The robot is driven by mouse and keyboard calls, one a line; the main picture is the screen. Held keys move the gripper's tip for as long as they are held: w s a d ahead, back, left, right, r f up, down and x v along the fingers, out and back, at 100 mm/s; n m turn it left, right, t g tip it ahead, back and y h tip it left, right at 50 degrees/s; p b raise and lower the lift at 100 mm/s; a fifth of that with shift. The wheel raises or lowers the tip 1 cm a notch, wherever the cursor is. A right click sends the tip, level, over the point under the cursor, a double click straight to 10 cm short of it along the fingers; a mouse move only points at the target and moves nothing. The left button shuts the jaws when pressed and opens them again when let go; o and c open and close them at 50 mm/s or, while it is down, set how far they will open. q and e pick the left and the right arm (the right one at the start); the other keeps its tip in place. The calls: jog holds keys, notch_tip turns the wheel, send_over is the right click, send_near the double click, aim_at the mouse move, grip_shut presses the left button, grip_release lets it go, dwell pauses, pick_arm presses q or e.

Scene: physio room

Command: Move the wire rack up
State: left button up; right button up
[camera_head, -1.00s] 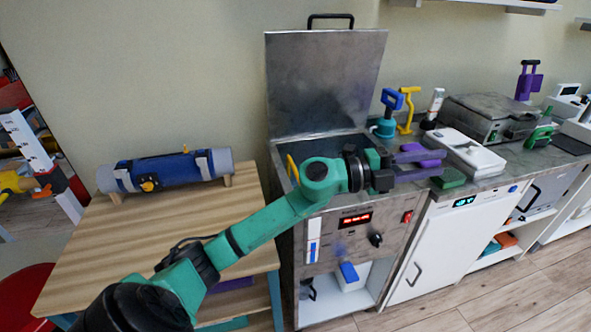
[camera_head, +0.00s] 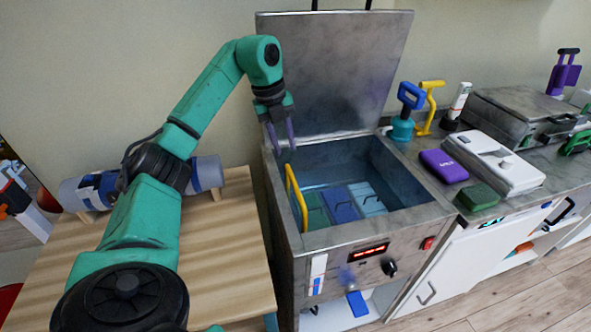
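The open steel tank (camera_head: 430,212) holds water and packs. A yellow handle (camera_head: 290,190) stands upright at the tank's left inner side; it appears to be part of the wire rack, whose wires I cannot make out. Green (camera_head: 314,213), blue (camera_head: 340,205) and light blue (camera_head: 367,198) packs stand in the tank to the right of the handle. My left gripper (camera_head: 282,142) points down over the tank's back left corner. It is above and behind the handle, apart from it. Its purple fingers are spread with nothing between them. My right gripper is out of view.
The raised steel lid (camera_head: 335,70) stands behind the tank. A wooden table (camera_head: 225,255) with a blue cylinder (camera_head: 207,172) is at the left. On the counter at the right are a purple pack (camera_head: 443,166), a dark green block (camera_head: 478,196) and a white device (camera_head: 495,165).

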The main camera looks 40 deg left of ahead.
pick_arm(q)
send_over(297, 189)
jog(key=s, duration=0.1)
jog(key=f, duration=0.9)
jog(key=shift+a+f, duration=0.3)
jog(key=shift+a, duration=0.05)
jog(key=f, duration=0.2)
jog(key=shift+w+d+f, duration=0.2)
jog(key=shift+f, duration=0.1)
jog(key=shift+d+f, duration=0.15)
jog(key=shift+f, duration=0.15)
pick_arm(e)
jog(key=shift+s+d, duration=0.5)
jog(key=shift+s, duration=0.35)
pick_arm(q)
jog(key=shift+c, duration=0.4)
jog(key=shift+f, duration=0.1)
grip_shut()
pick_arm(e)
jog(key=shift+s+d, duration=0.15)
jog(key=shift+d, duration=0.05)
